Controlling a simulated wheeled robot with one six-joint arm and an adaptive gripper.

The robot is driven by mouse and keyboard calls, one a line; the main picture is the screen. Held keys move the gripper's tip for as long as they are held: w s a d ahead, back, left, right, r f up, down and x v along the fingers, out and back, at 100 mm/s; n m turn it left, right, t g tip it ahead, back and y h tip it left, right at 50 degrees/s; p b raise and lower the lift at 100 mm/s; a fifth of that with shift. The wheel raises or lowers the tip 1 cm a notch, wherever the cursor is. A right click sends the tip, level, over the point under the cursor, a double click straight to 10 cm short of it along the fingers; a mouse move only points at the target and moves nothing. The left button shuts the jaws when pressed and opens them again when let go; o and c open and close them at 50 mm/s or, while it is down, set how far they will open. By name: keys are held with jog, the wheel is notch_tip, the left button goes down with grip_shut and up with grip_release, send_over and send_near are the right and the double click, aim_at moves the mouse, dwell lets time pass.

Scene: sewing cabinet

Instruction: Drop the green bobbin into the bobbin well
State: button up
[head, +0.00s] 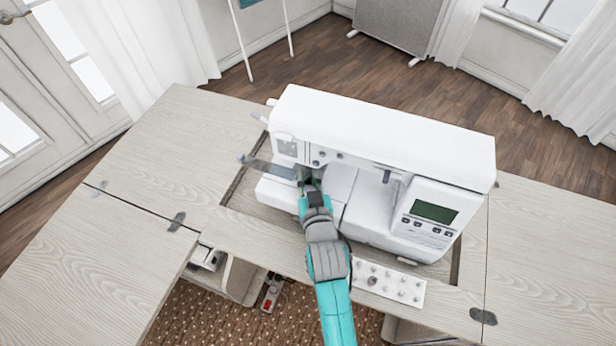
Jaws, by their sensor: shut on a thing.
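The white sewing machine (400,150) stands in the cabinet's cut-out. My gripper (311,184) reaches in from the front, by the needle area at the left of the machine. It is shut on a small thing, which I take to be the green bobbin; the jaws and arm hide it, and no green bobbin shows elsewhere. The bobbin well is hidden behind my gripper, so I cannot tell whether the jaws are over it. A grey flat piece (268,168) sticks out left of the jaws.
The left tabletop is clear.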

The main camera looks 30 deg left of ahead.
jog(key=shift+f, duration=0.55)
dwell(0.4)
jog(key=o, duration=0.7)
jog(key=shift+o, duration=0.2)
jog(key=v, duration=1.2)
jog(key=shift+r, duration=0.15)
